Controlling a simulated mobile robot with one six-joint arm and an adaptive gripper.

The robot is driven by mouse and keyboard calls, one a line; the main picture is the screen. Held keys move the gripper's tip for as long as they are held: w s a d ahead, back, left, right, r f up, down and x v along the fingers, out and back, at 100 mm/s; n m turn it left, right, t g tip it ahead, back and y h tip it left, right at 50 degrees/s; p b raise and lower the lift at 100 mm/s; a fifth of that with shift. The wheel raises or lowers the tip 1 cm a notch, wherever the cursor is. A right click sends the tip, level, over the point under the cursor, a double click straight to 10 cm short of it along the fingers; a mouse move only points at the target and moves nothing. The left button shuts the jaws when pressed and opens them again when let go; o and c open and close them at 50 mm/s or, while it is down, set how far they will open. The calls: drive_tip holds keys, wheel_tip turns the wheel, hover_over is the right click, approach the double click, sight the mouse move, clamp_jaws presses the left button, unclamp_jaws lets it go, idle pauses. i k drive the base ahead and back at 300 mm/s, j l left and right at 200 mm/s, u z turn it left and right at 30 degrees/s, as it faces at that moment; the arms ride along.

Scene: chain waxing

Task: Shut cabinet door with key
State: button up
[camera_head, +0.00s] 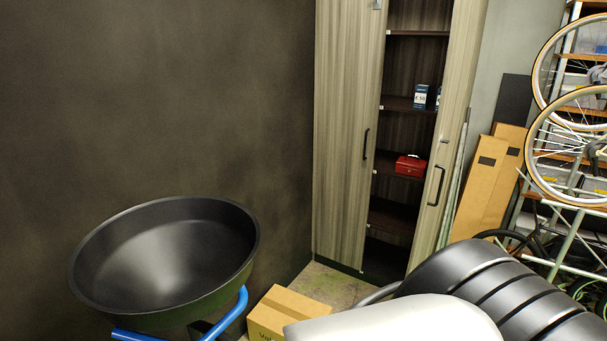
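A tall wood-grain cabinet stands in the corner in the head view. Its left door (345,120) looks shut and has a dark vertical handle (366,144). Its right door (450,130) stands open, swung out to the right, with a dark handle (436,185). The dark shelves (410,103) show between the doors. A small metallic fitting (376,4) sits at the top edge of the picture on the left door; I cannot tell whether it is a lock. I cannot make out a key. My gripper is not in view.
A red box (409,166) and a small blue-white box (420,97) sit on shelves. A black wheelbarrow tray (165,250) with blue handles and a cardboard box (285,310) stand in front at left. Bicycle wheels (575,145) and leaning cardboard (487,185) are at right.

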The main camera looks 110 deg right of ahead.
sight(465, 16)
drive_tip(key=k+j+z, duration=0.35)
drive_tip(key=k, duration=0.35)
drive_tip(key=k+j+z, duration=0.2)
drive_tip(key=k+z, duration=0.15)
drive_tip(key=z, duration=3.55)
drive_tip(key=i+l+z, duration=0.15)
drive_tip(key=i, duration=0.9)
drive_tip(key=i+l+z, duration=0.2)
drive_tip(key=i, duration=0.85)
